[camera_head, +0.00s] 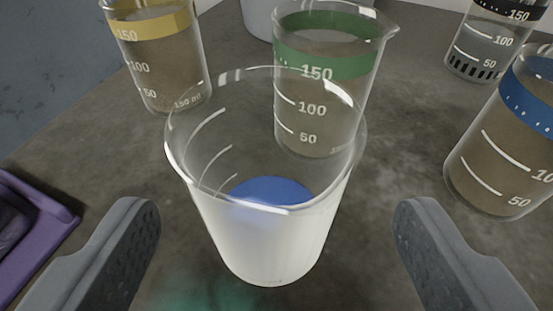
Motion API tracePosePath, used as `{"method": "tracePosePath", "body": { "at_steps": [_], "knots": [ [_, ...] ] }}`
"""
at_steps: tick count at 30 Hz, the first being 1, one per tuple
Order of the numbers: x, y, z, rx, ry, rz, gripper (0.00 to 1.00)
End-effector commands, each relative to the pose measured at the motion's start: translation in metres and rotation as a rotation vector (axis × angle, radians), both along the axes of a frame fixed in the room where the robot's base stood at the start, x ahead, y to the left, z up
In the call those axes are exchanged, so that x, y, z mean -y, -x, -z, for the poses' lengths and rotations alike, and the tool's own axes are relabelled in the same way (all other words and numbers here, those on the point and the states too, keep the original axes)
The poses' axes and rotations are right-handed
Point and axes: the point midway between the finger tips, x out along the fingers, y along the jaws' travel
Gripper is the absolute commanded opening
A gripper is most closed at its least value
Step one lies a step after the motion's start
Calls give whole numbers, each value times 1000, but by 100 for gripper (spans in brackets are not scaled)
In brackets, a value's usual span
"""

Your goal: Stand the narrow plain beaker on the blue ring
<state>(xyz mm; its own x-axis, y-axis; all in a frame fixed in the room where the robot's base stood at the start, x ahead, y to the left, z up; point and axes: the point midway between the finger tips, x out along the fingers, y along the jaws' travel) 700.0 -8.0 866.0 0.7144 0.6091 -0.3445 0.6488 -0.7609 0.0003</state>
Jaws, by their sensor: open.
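A clear beaker (275,245) with no coloured band stands upright in the middle of the view, with white marks on its wall. Its lower part looks milky white, and a blue round patch shows inside it. I cannot tell whether that patch is contents or something seen through the wall. My gripper (277,208) is open, with one finger on each side of this beaker and a visible gap on both sides. No blue ring can be clearly made out on the surface.
A green-banded beaker (325,65) stands close behind. A yellow-banded beaker (160,60) is at back left, a blue-banded one (510,140) at right, and a black-banded one (495,35) at far right. A purple tray (45,215) lies at left on the grey surface (90,150).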

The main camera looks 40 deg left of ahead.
Motion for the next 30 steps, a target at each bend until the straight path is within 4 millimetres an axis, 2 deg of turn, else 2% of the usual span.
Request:
{"method": "tracePosePath", "body": {
  "at_steps": [9,19,24,27,30],
  "knots": [
    [-21,-22,11,1,-2,-4,75],
    [-22,-24,11,0,-2,-2,75],
    [-22,-24,11,0,-2,-2,27],
    [-22,-24,11,0,-2,-2,21],
    [-22,-24,11,0,-2,-2,21]
  ]
}}
